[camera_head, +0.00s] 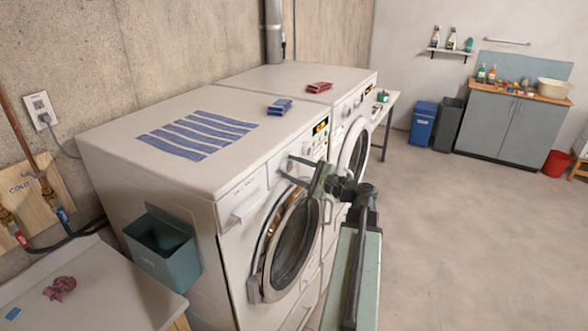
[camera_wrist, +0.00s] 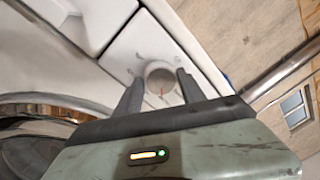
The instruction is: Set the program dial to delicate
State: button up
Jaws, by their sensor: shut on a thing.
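The program dial (camera_wrist: 160,74) is a pale round knob with a red pointer mark, on the washing machine's white front panel. In the wrist view it sits between the two dark fingers of my gripper (camera_wrist: 157,84), which are shut on it. The program labels are too small to read. In the head view my gripper (camera_head: 303,170) is at the upper front of the near washing machine (camera_head: 235,215), above its round door (camera_head: 292,240). A lit orange display (camera_head: 320,127) is to the upper right.
A striped cloth (camera_head: 198,135), a blue brush-like item (camera_head: 280,106) and a red one (camera_head: 319,87) lie on the machine tops. A second machine (camera_head: 355,150) stands beside. A teal bin (camera_head: 163,250) hangs on the near side. The floor (camera_head: 455,240) at right is clear.

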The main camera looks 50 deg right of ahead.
jog(key=shift+m, duration=0.4)
jog(key=o, duration=1.4)
jog(key=v, duration=0.7)
jog(key=shift+s, duration=0.4)
jog(key=shift+f, duration=0.1)
